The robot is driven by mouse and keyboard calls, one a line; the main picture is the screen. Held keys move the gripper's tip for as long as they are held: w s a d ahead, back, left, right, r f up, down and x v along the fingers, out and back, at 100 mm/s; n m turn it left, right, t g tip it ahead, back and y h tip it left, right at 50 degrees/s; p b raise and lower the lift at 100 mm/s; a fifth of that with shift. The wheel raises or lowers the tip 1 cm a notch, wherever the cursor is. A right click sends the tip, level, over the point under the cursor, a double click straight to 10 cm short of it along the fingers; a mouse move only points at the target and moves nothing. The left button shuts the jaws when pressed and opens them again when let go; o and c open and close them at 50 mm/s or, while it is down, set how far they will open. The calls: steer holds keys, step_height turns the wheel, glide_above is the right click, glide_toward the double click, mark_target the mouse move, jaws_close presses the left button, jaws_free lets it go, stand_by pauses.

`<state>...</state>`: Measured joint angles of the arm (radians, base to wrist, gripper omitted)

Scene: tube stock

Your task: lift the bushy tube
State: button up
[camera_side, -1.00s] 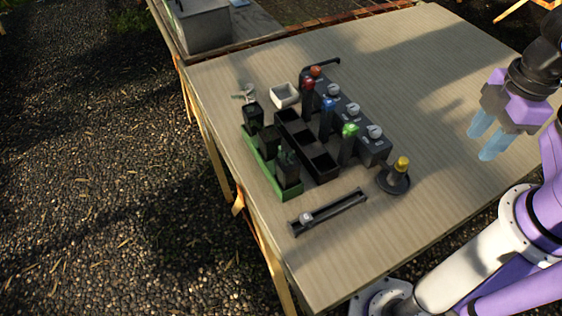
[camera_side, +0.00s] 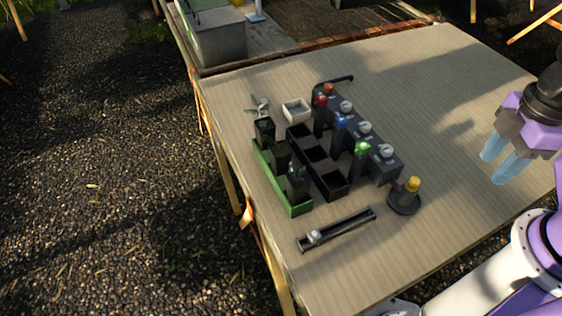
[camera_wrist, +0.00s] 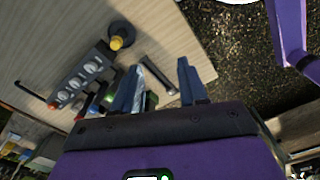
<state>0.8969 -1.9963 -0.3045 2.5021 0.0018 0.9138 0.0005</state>
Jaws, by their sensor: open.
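Three dark square tubes stand upright in a green tray (camera_side: 297,210) on the left part of the table in the side view. The near tube (camera_side: 297,184) has dark green foliage at its top. The middle tube (camera_side: 279,156) looks dark, and its contents are hard to tell. The far tube (camera_side: 265,131) has a pale green sprig (camera_side: 260,107) at or behind its top. I cannot tell for sure which is bushiest. My gripper (camera_side: 495,166) is open and empty, high at the right, well apart from the tubes. Its two blue fingers (camera_wrist: 159,75) also show spread in the wrist view.
Beside the tray is a black rack (camera_side: 333,184) with open compartments. Behind it stands a grey block with knobs (camera_side: 365,130) and red, blue and green-topped pieces. A yellow-topped stand (camera_side: 410,190), a slotted rail (camera_side: 337,230) and a white box (camera_side: 296,110) are near. The table's right is clear.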

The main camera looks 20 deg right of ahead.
steer(key=o, duration=0.8)
steer(key=shift+c, duration=0.2)
steer(key=n, duration=0.5)
glide_above(280, 147)
step_height(280, 147, down, 7)
step_height(280, 147, down, 12)
steer(key=shift+w+f, duration=0.1)
steer(key=shift+s+f, duration=0.2)
steer(key=shift+f, duration=1.05)
steer(key=shift+s+f, duration=0.15)
steer(key=shift+f, duration=1.1)
